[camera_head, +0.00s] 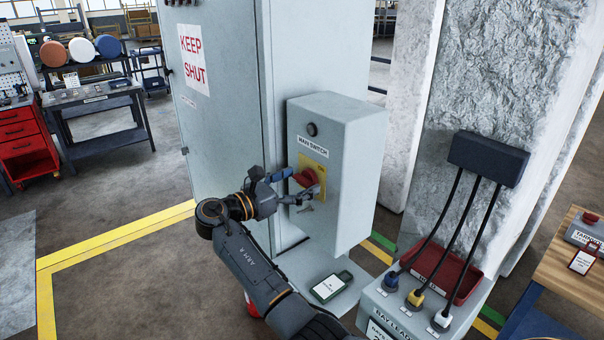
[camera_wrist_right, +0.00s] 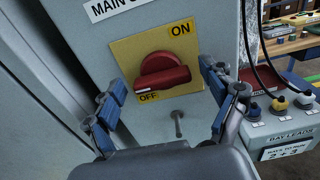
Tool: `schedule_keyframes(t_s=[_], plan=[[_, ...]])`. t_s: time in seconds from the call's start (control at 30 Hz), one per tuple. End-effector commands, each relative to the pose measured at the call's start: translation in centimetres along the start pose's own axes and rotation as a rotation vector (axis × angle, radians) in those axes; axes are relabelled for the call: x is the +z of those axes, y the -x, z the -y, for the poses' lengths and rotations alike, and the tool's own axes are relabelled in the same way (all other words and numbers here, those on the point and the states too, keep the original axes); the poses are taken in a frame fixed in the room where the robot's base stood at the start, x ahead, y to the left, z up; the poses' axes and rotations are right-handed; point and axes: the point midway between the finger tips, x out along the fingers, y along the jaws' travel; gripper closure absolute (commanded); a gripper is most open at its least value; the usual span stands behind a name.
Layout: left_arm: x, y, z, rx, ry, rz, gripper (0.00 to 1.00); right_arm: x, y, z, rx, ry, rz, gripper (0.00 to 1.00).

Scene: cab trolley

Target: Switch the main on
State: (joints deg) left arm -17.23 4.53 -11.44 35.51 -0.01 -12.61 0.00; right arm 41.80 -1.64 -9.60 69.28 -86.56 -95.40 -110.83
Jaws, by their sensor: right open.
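The main switch is a red rotary handle (camera_head: 305,178) on a yellow plate (camera_head: 317,165), on the front of a grey box labelled MAIN SWITCH (camera_head: 345,180). In the right wrist view the red handle (camera_wrist_right: 162,75) lies nearly level, its white mark at the left end near the word OFF; ON is at the plate's upper right. My right gripper (camera_head: 288,187) is open, with its blue fingers at the switch. In the wrist view its fingers (camera_wrist_right: 162,95) stand left and right of the handle, with nothing held. Contact cannot be told. My left gripper is not in view.
The box is fixed to a tall grey cabinet with a KEEP SHUT sign (camera_head: 194,60). A small metal piece (camera_wrist_right: 177,122) sticks out below the plate. A bay leads box (camera_head: 415,305) with plugged cables stands to the right. A labelled device (camera_head: 331,287) lies below the switch box.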

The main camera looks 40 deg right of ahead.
Motion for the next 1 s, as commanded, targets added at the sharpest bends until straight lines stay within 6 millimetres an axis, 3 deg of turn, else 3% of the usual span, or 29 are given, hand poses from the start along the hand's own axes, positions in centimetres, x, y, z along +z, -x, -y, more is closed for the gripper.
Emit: schedule_keyframes(t_s=[0.4, 0.43, 0.7, 1.0], plan=[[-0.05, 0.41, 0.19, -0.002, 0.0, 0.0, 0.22, -0.11, -1.09, -0.01, 0.001, 0.001, -0.001, 0.16], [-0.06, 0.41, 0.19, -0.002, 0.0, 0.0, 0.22, -0.11, -1.09, -0.01, 0.001, 0.001, -0.001, 0.18], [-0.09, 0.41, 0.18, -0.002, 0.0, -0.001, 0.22, -0.09, -1.07, -0.02, 0.001, 0.001, -0.001, 0.71], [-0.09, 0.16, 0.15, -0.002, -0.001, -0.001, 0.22, -0.12, -1.07, -0.01, 0.002, -0.03, 0.0, 0.71]])
